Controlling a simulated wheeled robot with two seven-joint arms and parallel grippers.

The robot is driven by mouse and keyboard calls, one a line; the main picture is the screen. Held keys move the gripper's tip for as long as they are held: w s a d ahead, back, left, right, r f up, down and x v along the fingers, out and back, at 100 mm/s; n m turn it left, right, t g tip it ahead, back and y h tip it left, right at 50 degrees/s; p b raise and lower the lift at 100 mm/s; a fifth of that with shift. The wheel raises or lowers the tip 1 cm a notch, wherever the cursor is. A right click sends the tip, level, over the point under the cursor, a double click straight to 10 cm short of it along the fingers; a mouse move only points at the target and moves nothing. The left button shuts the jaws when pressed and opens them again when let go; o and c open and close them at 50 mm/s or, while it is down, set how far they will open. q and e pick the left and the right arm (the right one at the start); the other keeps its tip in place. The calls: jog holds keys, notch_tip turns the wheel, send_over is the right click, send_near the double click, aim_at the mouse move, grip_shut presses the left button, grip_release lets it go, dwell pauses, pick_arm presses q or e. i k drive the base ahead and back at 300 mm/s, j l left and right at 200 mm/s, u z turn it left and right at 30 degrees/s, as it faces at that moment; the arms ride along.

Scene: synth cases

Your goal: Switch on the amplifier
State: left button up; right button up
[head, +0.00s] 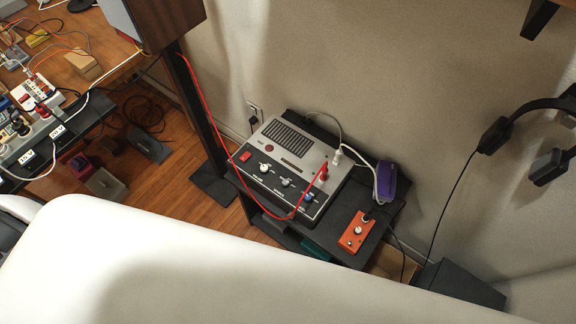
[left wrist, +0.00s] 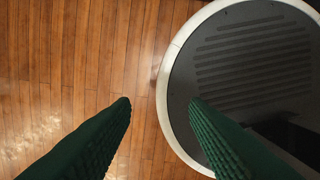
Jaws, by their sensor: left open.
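The amplifier (head: 287,150) is a silver and black box with a vented top, on a small dark stand in the middle of the head view. A red switch (head: 245,156) is at the left end of its panel, beside a row of knobs; its on or off position is too small to tell. A red plug with a red cable (head: 209,104) and a white plug are at its right side. My left gripper (left wrist: 160,101) shows only in the left wrist view. Its green ridged fingers are apart and empty, above wooden floor, with no amplifier in that view. My right gripper is in neither view.
The dark stand (head: 393,213) also holds an orange pedal box (head: 357,232) and a purple object (head: 386,180). A wooden speaker (head: 160,22) stands up left. A cluttered bench (head: 100,108) with power strips is at left. Black headphones (head: 495,135) hang at right.

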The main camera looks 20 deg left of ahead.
aim_at(244, 157)
jog(key=k+j+u, duration=0.1)
jog(key=u, duration=0.75)
